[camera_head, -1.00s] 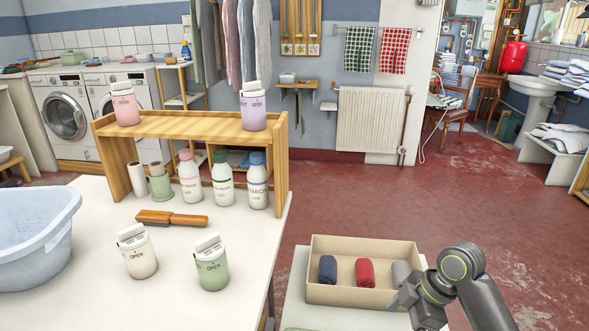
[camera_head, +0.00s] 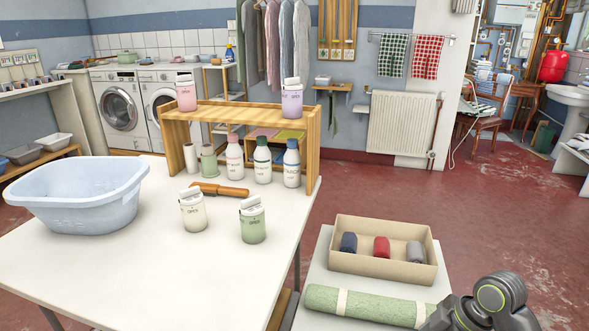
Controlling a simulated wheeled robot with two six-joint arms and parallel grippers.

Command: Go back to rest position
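My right arm shows at the lower right, with its gripper (camera_head: 440,318) low beside the right end of a rolled green mat. Its fingers are mostly cut off by the frame edge, so I cannot tell whether it is open or shut. My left gripper is not in view. A beige box (camera_head: 354,264) on a small white table (camera_head: 317,277) holds a dark blue roll (camera_head: 348,243), a red roll (camera_head: 381,247) and a grey roll (camera_head: 416,252). The green mat (camera_head: 365,306) lies in front of the box, with pale bands around it.
A large white table (camera_head: 150,265) carries a blue basin (camera_head: 85,195), a brown-handled brush (camera_head: 220,189), a cream canister (camera_head: 192,210), a green canister (camera_head: 253,220) and several bottles by a wooden shelf (camera_head: 240,112). Red floor (camera_head: 490,220) is open at the right.

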